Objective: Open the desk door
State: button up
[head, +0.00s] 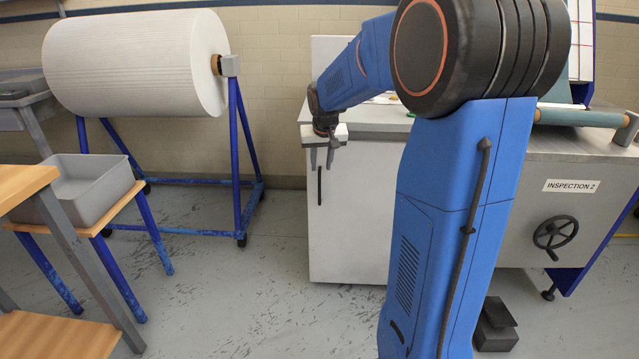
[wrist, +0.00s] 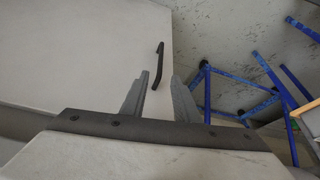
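The desk is a white cabinet (head: 345,220) in the middle of the head view, and its front door looks shut. A thin black upright handle (head: 319,185) is on the door near its left edge. My gripper (head: 321,168) points down close in front of the door's top, near the handle. In the wrist view the handle (wrist: 160,64) lies beyond my gripper (wrist: 158,78). The two grey fingers are apart with nothing between them. I cannot tell whether a finger touches the door. My arm hides the right part of the cabinet.
A large white roll (head: 135,62) on a blue stand (head: 190,180) is at the left. A grey bin (head: 90,185) sits on a wooden-topped stand nearer me. An inspection machine (head: 575,200) with a handwheel (head: 555,236) is at the right. The floor (head: 255,290) left of the cabinet is clear.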

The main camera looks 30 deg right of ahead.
aim_at(320, 180)
jog(key=x, duration=1)
jog(key=shift+w+f, duration=0.2)
jog(key=shift+f, duration=0.1)
jog(key=shift+c, duration=0.7)
grip_shut()
